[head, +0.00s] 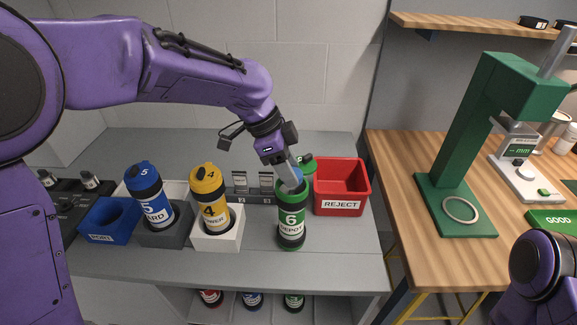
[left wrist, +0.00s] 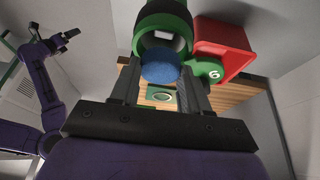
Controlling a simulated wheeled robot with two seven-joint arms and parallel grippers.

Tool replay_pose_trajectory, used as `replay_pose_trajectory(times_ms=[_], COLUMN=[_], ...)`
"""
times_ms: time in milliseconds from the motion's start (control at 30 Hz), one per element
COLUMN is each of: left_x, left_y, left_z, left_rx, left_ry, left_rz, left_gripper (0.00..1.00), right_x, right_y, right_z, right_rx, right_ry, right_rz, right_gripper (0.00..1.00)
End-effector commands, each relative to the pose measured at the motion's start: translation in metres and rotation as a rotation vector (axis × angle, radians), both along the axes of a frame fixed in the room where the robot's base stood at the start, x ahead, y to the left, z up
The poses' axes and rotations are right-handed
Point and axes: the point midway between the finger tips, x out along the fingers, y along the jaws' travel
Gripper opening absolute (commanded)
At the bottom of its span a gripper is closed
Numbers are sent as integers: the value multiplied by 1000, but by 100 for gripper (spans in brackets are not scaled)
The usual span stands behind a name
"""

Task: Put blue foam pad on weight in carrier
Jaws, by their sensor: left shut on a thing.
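The green carrier (head: 291,222) labelled 6 stands upright at the front of the grey bench, with its green lid (head: 304,163) swung open. My left gripper (head: 292,181) points down at the carrier's open mouth. It is shut on the blue foam pad (left wrist: 160,73), a round disc between the fingertips. In the left wrist view the pad is right at the green rim (left wrist: 165,18); I cannot tell how far in it is.
A red REJECT bin (head: 341,190) stands close right of the carrier. A yellow carrier (head: 209,200) and a blue carrier (head: 149,195) stand in holders to the left, beside a blue tray (head: 107,222). A green press (head: 470,150) stands on the wooden table.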

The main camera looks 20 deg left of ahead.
Motion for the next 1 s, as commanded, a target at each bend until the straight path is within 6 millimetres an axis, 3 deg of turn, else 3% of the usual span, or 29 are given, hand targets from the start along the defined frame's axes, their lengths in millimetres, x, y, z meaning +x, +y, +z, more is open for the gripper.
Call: replay_pose_trajectory(times_ms=[967,1000], left_x=[1,1], left_y=[1,1], left_z=[-9,-9], left_rx=[-1,-1], left_ry=[0,0], left_rz=[1,1], left_gripper=[18,52], right_x=[0,0], right_y=[0,0], right_z=[5,5], right_rx=[0,0], right_ry=[0,0], right_rz=[0,0], right_gripper=[100,100])
